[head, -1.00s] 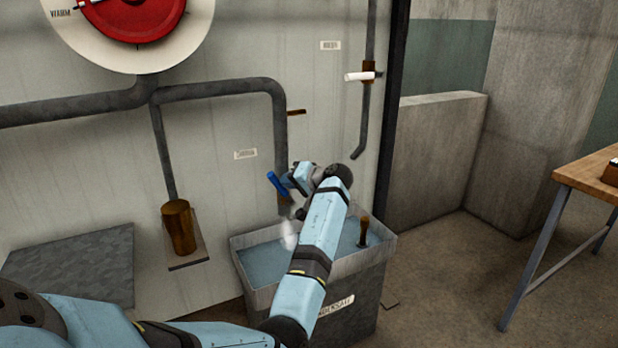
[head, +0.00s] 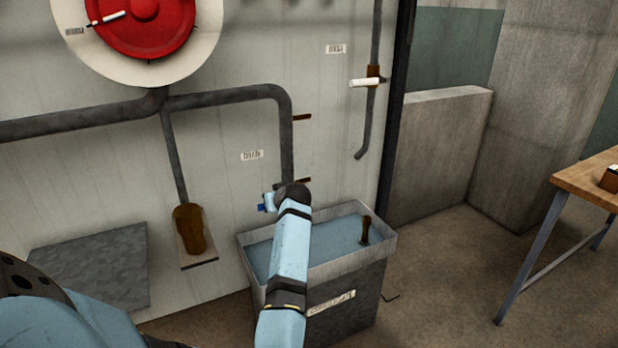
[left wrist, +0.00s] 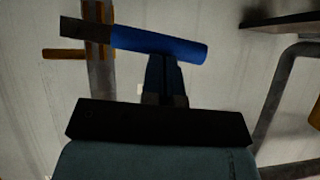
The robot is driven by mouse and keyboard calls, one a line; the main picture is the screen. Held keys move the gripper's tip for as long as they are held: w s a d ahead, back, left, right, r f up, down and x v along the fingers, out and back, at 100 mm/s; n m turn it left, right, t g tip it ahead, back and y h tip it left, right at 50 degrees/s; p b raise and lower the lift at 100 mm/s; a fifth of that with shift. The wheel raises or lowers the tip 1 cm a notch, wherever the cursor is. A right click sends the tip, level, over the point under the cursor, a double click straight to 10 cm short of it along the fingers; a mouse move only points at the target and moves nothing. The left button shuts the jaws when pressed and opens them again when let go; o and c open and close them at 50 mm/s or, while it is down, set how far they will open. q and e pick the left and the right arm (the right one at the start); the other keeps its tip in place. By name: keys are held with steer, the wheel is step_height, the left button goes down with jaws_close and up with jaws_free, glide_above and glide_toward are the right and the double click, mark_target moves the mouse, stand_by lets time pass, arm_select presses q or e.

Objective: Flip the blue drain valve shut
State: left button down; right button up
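The blue drain valve handle (left wrist: 160,44) lies nearly level across the pipe in the left wrist view. In the head view only a small blue piece of the handle (head: 262,207) shows beside my left gripper (head: 268,202); my arm hides the rest of the valve. My left gripper's fingers (left wrist: 166,62) are close together, with their tips at the handle's lower edge. I cannot tell whether they touch it. No white stream shows below the valve. My right gripper is not in view.
An open tub of water (head: 250,240) stands below the valve, with a brown upright handle (head: 366,230) in it. A white-handled valve (head: 366,82) is on the pipe to the right. A wooden table (head: 590,180) stands far right.

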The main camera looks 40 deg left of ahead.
arm_select(q)
steer(key=shift+s+a+f+n+t, duration=0.15)
steer(key=shift+s+f+n+t, duration=0.1)
steer(key=shift+f+n+t, duration=0.3)
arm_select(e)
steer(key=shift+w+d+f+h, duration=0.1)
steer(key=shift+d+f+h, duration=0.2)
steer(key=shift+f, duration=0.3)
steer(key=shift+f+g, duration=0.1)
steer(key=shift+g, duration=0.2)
arm_select(q)
steer(key=shift+p, duration=0.35)
